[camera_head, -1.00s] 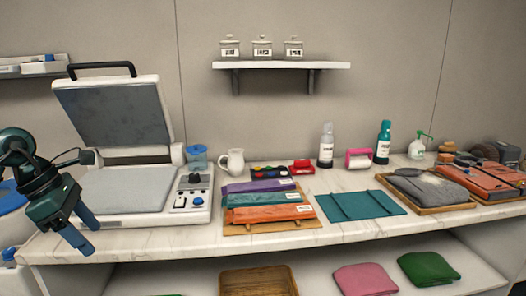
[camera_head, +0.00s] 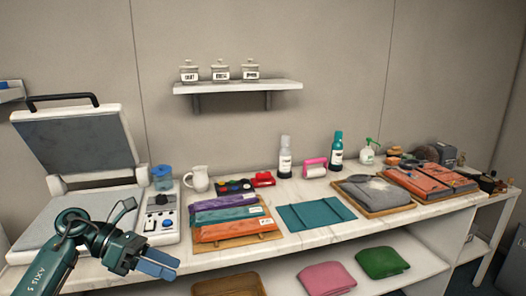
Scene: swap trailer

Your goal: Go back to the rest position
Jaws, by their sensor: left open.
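My left gripper (camera_head: 158,262) is in front of the counter's front edge at lower left, with blue fingers pointing right. It is open and I see nothing between the fingers. It is in front of the heat press (camera_head: 85,165), whose lid is raised. My left arm comes in from the bottom left and covers part of the press's lower plate. My right gripper is not in view.
The marble counter (camera_head: 330,232) holds folded cloths on a wooden tray (camera_head: 240,242), a teal folded cloth (camera_head: 315,212), a grey garment (camera_head: 375,192) and bottles (camera_head: 285,158). A shelf below holds a pink cloth (camera_head: 326,278) and a green cloth (camera_head: 382,262). A wall shelf (camera_head: 238,87) carries jars.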

